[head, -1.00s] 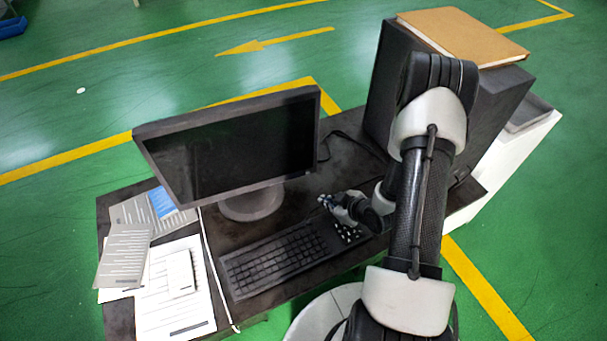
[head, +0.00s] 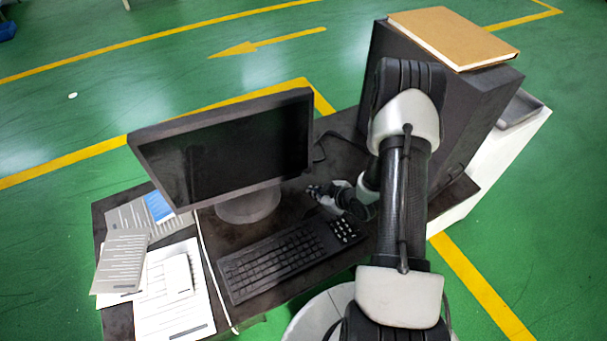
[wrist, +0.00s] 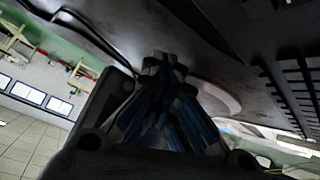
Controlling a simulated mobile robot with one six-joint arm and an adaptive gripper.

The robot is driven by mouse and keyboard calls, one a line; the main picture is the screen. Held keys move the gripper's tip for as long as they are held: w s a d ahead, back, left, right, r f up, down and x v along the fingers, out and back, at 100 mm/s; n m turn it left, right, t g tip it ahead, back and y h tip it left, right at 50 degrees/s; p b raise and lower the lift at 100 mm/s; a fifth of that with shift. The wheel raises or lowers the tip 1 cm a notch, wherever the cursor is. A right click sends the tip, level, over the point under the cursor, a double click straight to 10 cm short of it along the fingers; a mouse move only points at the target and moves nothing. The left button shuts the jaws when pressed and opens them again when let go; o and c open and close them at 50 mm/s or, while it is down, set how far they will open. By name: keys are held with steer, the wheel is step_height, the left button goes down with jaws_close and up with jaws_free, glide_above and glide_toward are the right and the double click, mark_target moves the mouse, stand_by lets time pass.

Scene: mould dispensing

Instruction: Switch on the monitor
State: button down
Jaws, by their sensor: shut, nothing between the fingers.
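The monitor (head: 235,150) stands on the dark desk (head: 120,318) with its screen dark. Its round stand (head: 248,205) rests behind the keyboard. I cannot make out a power button. My gripper (head: 315,190) is low over the desk, just right of the monitor's stand and near the screen's lower right corner. It is above the far edge of the keyboard's number keys. In the wrist view my gripper (wrist: 163,62) has its fingers together with nothing between them. The monitor's lower side seems to show close to the fingertips there, but whether they touch cannot be told.
Papers (head: 175,300) cover the desk's left end. A dark computer case (head: 460,120) with a brown book (head: 450,38) on top stands at the right.

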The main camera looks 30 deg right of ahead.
steer(key=shift+w+d, duration=0.1)
steer(key=shift+w, duration=1.7)
steer(key=shift+w+b, duration=0.15)
steer(key=shift+b, duration=0.15)
steer(key=shift+w, duration=0.3)
steer(key=shift+w+d, duration=0.1)
steer(key=shift+w, duration=0.3)
stand_by(0.4)
steer(key=shift+s, duration=0.85)
steer(key=shift+s+a+b, duration=0.15)
steer(key=shift+s+b, duration=0.1)
steer(key=shift+s, duration=1.05)
steer(key=shift+s+a+b, duration=0.1)
steer(key=shift+s+b, duration=0.1)
steer(key=shift+s, duration=1.05)
